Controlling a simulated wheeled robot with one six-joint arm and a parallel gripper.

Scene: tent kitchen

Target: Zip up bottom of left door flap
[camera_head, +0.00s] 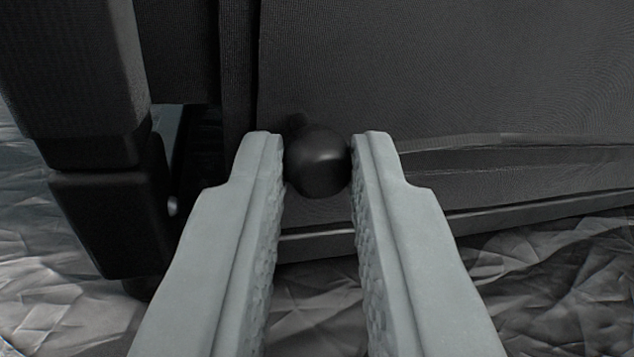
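My gripper (318,162) points at the lower part of a dark fabric panel, the door flap (470,70). A round black knob (319,165), which looks like the zip pull, sits between the two grey fingertips. The fingertips stand on either side of it, very close to or touching it; I cannot tell if they press on it. A dark strip (240,60) runs upright along the flap's left edge. A seam (500,143) runs along the flap's bottom, near the floor. The knob's attachment behind it is mostly hidden.
A thick dark post with a block-like foot (110,220) stands at the left. A gap between it and the flap shows a lighter area behind. Crumpled grey ground sheeting (560,270) covers the floor below the flap.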

